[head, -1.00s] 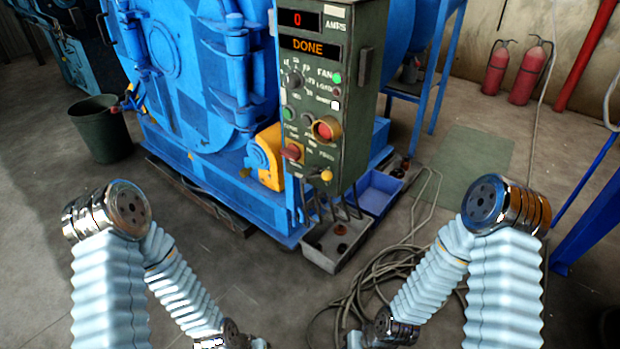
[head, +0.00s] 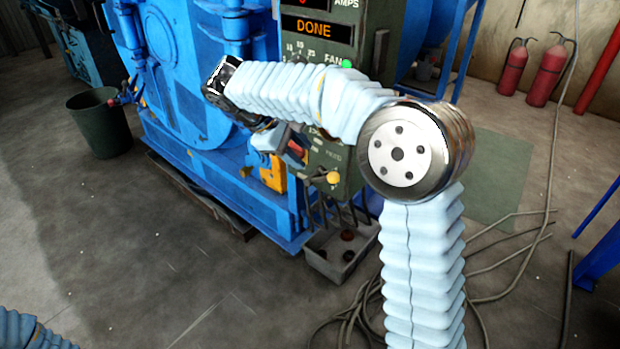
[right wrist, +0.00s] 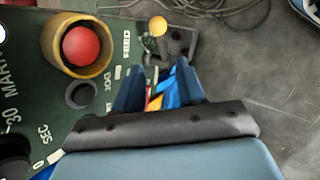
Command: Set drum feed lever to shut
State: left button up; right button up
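The drum feed lever appears as a yellow ball knob (head: 333,177) at the lower right of the green control panel (head: 350,157). My left gripper is out of view.
A red button in a yellow collar (right wrist: 80,46) and a dark button (right wrist: 80,95) are close to the right fingers. The blue drum machine (head: 185,90) stands left of the panel. A grey bin (head: 340,256) and loose cables (head: 490,294) lie below on the floor.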

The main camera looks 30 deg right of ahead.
aim_at(324, 177)
jog(key=b+x, duration=0.1)
jog(key=x, duration=1.2)
jog(key=shift+a+b, duration=0.1)
jog(key=shift+b, duration=0.3)
grip_shut()
